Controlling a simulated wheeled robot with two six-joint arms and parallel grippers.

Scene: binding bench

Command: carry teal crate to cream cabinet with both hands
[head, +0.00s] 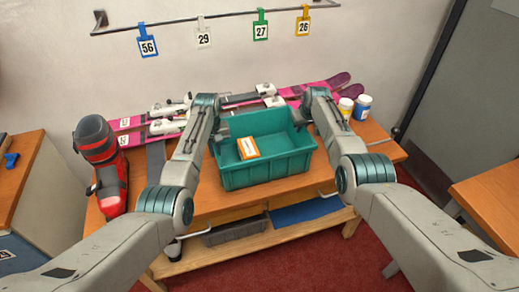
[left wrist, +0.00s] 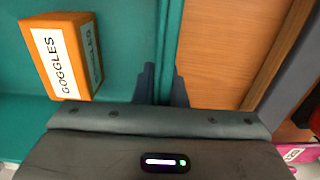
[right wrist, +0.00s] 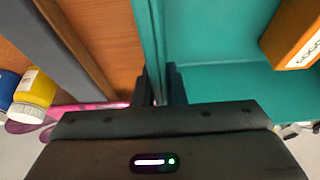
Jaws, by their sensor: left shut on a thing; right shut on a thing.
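The teal crate (head: 268,174) is in the middle of the head view, at the wooden bench, and looks level; I cannot tell whether it touches the bench top. An orange and white box (head: 248,148) is in it; the left wrist view shows it labelled GOGGLES (left wrist: 65,60). My left gripper (left wrist: 162,85) is shut on the crate's left wall, and my right gripper (right wrist: 160,85) is shut on its right wall. In the head view the fingertips are mostly hidden by my wrists.
Numbered tags (head: 261,31) hang from a wall rail.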

